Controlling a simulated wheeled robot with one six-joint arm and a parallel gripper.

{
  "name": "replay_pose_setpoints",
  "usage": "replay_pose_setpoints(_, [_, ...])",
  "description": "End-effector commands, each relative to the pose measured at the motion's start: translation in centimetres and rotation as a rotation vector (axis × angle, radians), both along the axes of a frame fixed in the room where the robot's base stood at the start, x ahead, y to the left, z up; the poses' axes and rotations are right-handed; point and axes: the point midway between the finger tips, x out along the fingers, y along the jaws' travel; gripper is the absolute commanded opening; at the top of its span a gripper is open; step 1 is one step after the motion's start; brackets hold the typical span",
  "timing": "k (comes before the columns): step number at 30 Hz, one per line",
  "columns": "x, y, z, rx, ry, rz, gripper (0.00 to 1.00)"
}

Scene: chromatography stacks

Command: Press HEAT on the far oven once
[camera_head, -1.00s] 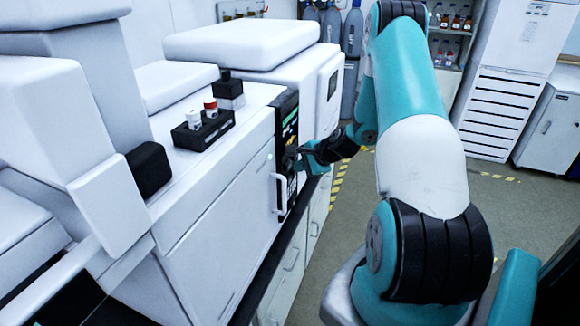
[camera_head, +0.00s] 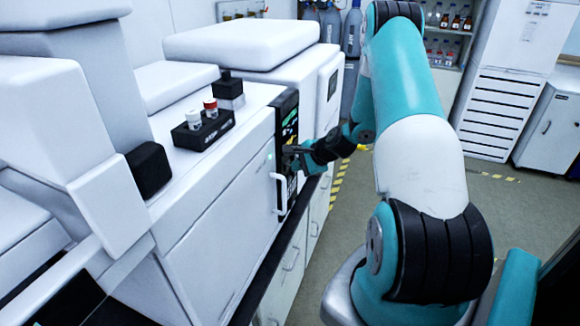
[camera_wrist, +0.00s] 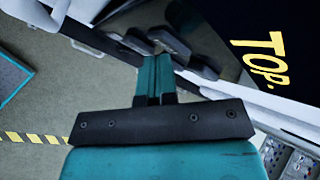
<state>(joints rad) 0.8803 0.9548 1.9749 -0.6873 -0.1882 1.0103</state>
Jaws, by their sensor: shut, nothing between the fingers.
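A white bench instrument (camera_head: 220,205) has a black control panel (camera_head: 289,112) with green and coloured marks on its right end. I cannot read a HEAT label, nor tell whether this unit is the far oven. My gripper (camera_head: 291,150) is shut and empty, its tip at the panel's front. Whether it touches is unclear. In the wrist view, the shut fingers (camera_wrist: 154,66) point at a dark glossy surface with several raised dark keys (camera_wrist: 169,39). Yellow lettering "TOP." (camera_wrist: 262,60) shows beside them.
A white handle (camera_head: 279,194) sticks out just below the gripper. A black vial rack (camera_head: 203,132) with a red-capped and a white-capped vial stands on top of the instrument. Another white unit (camera_head: 322,90) stands behind. The floor (camera_head: 350,235) to the right is open.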

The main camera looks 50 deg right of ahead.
Motion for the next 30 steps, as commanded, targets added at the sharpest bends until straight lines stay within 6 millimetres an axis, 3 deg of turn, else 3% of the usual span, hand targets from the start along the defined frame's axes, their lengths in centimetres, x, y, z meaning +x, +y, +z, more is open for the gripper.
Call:
replay_pose_setpoints(24, [-1.8,-0.7,0.0,0.000,0.000,0.000,0.00])
replay_pose_setpoints(30, [-3.4,-1.4,0.0,0.001,0.000,-0.003,0.00])
